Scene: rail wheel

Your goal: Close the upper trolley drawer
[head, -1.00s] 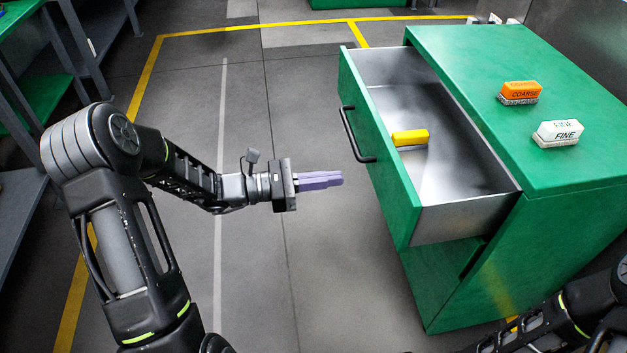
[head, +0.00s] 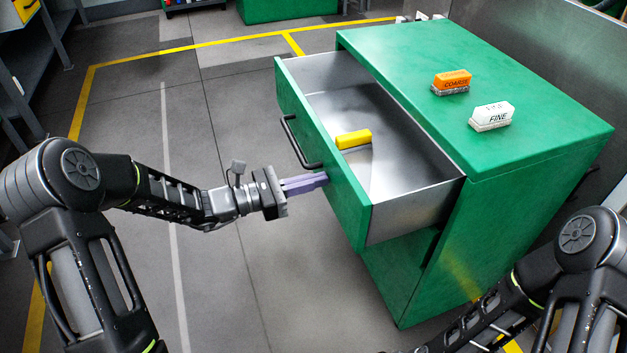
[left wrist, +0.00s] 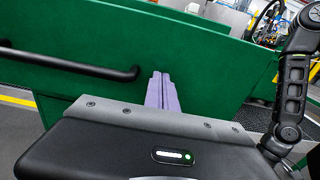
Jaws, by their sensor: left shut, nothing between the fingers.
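The green trolley (head: 500,150) stands right of centre in the head view. Its upper drawer (head: 410,200) is pulled out to the left, with a bare metal inside and a green front that also shows in the left wrist view (left wrist: 215,80). A black bar handle (head: 297,146) is on the front. My left gripper (head: 325,180) is shut and empty, its purple fingers pointing at the drawer front below and near the handle's lower end. The tips are at or very near the front; I cannot tell if they touch. My right gripper is out of view.
A yellow block (head: 354,139) lies in the drawer. An orange COARSE block (head: 452,82) and a white FINE block (head: 492,116) stand on the trolley top. My right arm is at the lower right. The floor left of the drawer is clear.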

